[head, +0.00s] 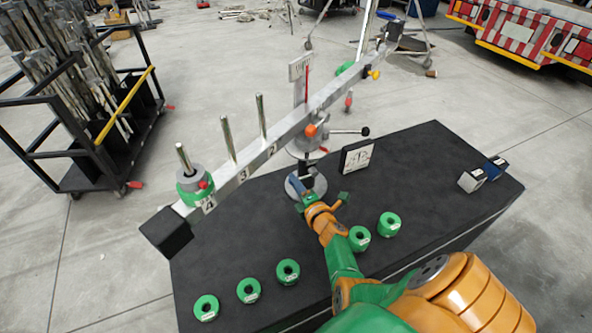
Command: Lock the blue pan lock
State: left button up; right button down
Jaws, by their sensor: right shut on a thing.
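A long silver balance beam (274,140) sits tilted across a grey pivot head (303,146) on a stand with a round grey base (296,183). My right gripper (306,196) is at the stand below the pivot head, in front of the round base. It is shut at a small bluish part there, which I take to be the blue pan lock (309,198); the fingers and wrist hide most of it. An orange knob (311,130) and a black-tipped lever (350,131) are on the pivot head above. My left gripper is out of view.
Several green ring weights (288,271) lie on the dark platform (228,228). A numbered sign (357,156) and two small blocks (471,181) stand to the right. A green-grey weight (194,184) sits on the beam's near end. A cart of poles (75,90) is at left.

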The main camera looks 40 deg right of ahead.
jog(key=shift+r, duration=0.15)
jog(key=c, duration=0.6)
grip_release()
jog(key=shift+d, duration=0.1)
jog(key=p+v, duration=0.3)
jog(key=v, duration=0.4)
jog(key=shift+s, duration=0.1)
